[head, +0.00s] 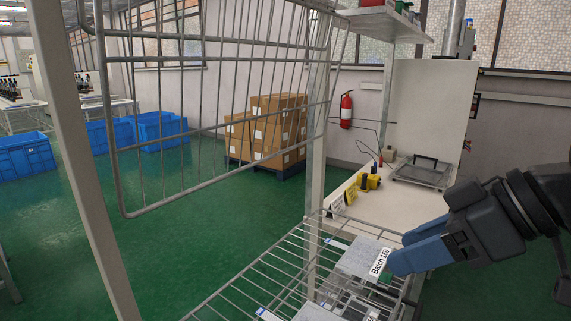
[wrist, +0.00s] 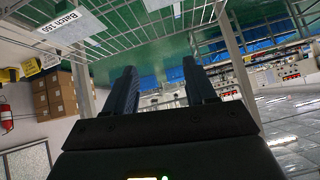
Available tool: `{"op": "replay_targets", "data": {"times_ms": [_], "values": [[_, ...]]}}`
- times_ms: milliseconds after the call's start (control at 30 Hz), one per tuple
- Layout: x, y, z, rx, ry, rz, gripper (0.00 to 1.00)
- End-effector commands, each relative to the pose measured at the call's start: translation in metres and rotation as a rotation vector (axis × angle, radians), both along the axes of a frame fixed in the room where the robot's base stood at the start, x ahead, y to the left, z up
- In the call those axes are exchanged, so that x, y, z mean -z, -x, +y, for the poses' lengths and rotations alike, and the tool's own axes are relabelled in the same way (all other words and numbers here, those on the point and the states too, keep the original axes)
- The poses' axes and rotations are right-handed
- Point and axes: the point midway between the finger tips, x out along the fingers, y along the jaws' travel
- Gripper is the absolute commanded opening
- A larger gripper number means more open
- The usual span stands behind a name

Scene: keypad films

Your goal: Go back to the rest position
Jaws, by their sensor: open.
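My gripper (head: 408,252) reaches in from the right in the head view, just over the right side of a wire rack shelf (head: 262,277). Its blue fingers sit beside a grey panel labelled "Batch 160" (head: 362,257), which lies on the rack. In the head view the fingertips overlap the label's edge, and I cannot tell whether they touch it. In the wrist view the two fingers (wrist: 160,88) stand wide apart with nothing between them. The labelled panel (wrist: 62,27) shows at the upper left there, clear of the fingers.
A white workbench (head: 385,212) behind the rack holds a yellow device (head: 370,181) and a grey frame fixture (head: 422,172). A wire gate (head: 220,95) and a post (head: 82,160) stand at the left. Cartons (head: 275,130) and blue bins (head: 160,130) are on the green floor beyond.

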Motion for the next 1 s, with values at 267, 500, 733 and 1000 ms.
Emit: {"op": "replay_targets", "data": {"times_ms": [267, 500, 733, 1000], "values": [[0.008, -0.013, 0.052, 0.152, -0.362, -0.088, 0.56], [0.029, -0.014, 0.069, 0.356, -0.607, -0.136, 0.56], [0.070, 0.003, 0.067, 0.579, -0.739, -0.162, 0.56], [0.131, 0.053, 0.049, 0.835, -0.751, -0.197, 0.56]]}}
